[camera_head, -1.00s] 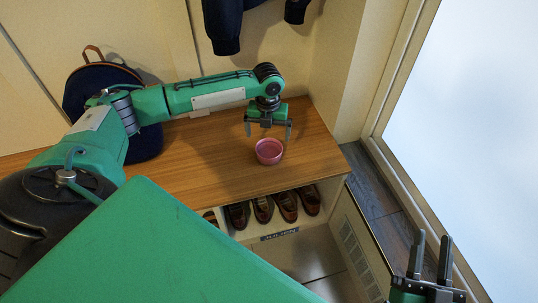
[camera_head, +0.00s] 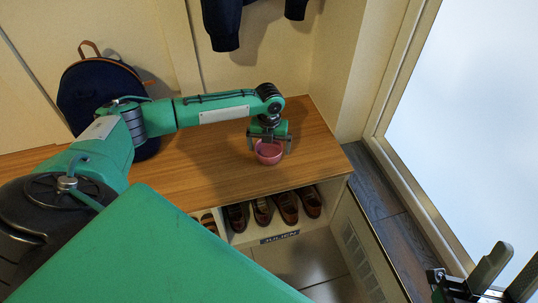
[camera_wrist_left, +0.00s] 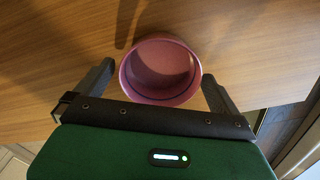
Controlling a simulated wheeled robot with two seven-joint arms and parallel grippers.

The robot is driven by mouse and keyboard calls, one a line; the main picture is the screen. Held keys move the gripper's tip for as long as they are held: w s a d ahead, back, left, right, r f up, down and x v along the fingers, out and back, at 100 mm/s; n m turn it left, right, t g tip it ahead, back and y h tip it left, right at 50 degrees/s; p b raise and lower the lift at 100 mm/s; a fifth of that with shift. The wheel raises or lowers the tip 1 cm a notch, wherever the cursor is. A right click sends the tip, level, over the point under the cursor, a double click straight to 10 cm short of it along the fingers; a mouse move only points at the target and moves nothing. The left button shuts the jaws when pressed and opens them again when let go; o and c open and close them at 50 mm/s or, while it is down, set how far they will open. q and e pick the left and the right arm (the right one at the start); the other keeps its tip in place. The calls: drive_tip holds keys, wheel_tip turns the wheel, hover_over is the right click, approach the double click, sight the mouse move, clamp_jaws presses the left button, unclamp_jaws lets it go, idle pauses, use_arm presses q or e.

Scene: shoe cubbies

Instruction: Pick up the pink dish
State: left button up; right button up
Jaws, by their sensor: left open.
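The pink dish (camera_head: 268,158) is a small round bowl standing upright on the wooden bench top (camera_head: 205,170), near its right end. My left gripper (camera_head: 270,147) is open and low over the dish, with one finger on each side of it.
A dark blue backpack (camera_head: 80,100) stands on the bench behind my left arm. A dark garment (camera_head: 222,25) hangs on the wall above. Brown shoes (camera_head: 285,207) sit in the cubby below, over a name label (camera_head: 280,237). The bench top around the dish is clear.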

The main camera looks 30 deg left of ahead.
use_arm(q)
drive_tip(key=shift+f, duration=0.65)
drive_tip(key=c, duration=1)
drive_tip(key=shift+r, duration=0.15)
